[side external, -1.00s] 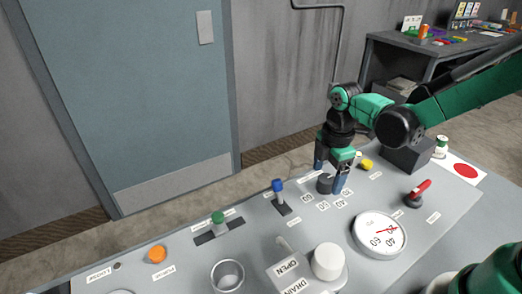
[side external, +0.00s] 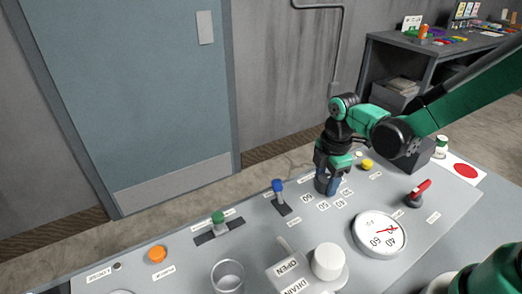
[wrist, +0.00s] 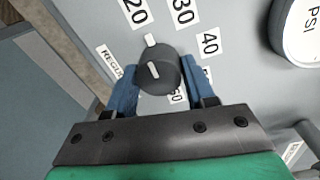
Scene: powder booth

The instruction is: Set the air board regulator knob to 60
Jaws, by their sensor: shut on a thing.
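The regulator knob (wrist: 158,77) is dark and round with a white line on top. A white mark beyond its rim points between the labels 20 (wrist: 134,11) and 30 (wrist: 183,12). The label 40 (wrist: 208,43) lies to the right; one label below is partly hidden. My gripper (wrist: 161,86) is shut on the knob, a blue finger on each side. In the side view my gripper (side external: 327,184) points down at the panel and its fingers mostly hide the knob. The PSI gauge (side external: 379,234) has a red needle; its exact reading is unclear.
A red-handled lever (side external: 418,194) and a yellow button (side external: 367,164) stand near my gripper. A blue-topped switch (side external: 279,196) and a green one (side external: 218,222) stand to the left. A white drain knob (side external: 328,262) is in front. A dark box (side external: 428,153) stands behind.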

